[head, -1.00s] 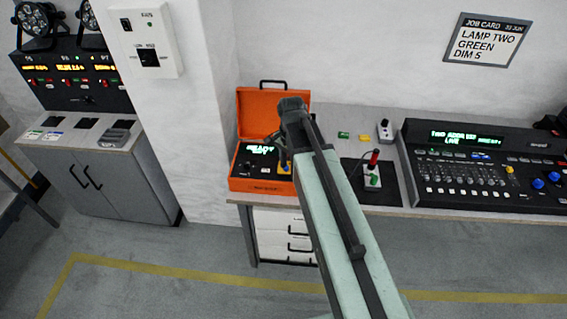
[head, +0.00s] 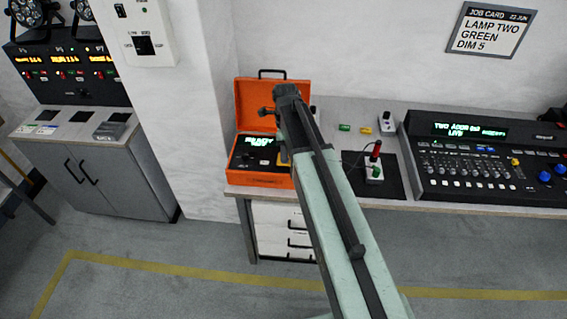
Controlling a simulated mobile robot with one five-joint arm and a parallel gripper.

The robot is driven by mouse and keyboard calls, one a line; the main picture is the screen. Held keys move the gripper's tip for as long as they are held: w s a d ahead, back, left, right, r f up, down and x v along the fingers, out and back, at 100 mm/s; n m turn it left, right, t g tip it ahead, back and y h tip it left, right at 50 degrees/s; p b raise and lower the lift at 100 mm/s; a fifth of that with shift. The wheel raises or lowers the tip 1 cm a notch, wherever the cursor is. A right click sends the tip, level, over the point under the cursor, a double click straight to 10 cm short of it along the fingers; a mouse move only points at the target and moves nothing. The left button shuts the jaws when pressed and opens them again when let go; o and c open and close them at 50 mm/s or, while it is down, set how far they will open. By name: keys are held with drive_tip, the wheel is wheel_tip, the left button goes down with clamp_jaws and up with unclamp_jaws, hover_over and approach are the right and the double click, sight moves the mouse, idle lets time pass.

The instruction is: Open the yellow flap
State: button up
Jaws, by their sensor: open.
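The open orange case (head: 262,180) stands at the left end of the bench with its lid up. A small yellow piece (head: 283,158), which looks like the yellow flap, shows at the right of the case's dark panel. My arm hides part of it, and I cannot tell whether it is open or closed. My gripper (head: 274,130) is at the far end of my arm, in front of the case and near the yellow piece. It is open; its fingertips are small and dark against the case, and I cannot tell whether they touch anything.
To the right on the bench are a red-and-green plugged device (head: 374,172) on a black mat, small green (head: 344,127) and yellow (head: 365,131) blocks, and a lighting console (head: 480,160). A white pillar (head: 185,130) stands left of the case. The floor in front is clear.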

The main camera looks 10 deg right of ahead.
wheel_tip(320, 180, down, 3)
drive_tip(key=shift+r+b, duration=0.2)
drive_tip(key=shift+b, duration=0.4)
drive_tip(key=shift+r, duration=0.15)
drive_tip(key=shift+c, duration=0.3)
clamp_jaws()
drive_tip(key=shift+w+d+r+g+y+p, duration=0.15)
drive_tip(key=shift+w+r+g+y, duration=0.1)
drive_tip(key=shift+w+g, duration=0.25)
drive_tip(key=shift+w+d+r+g+y+p, duration=0.15)
drive_tip(key=shift+w+r+g, duration=0.15)
drive_tip(key=shift+g, duration=0.3)
drive_tip(key=shift+w+r+g, duration=0.1)
drive_tip(key=shift+w+g, duration=0.1)
drive_tip(key=shift+g, duration=0.5)
drive_tip(key=shift+r+g+y+b, duration=0.2)
drive_tip(key=shift+g+y+b, duration=0.1)
drive_tip(key=shift+g, duration=0.1)
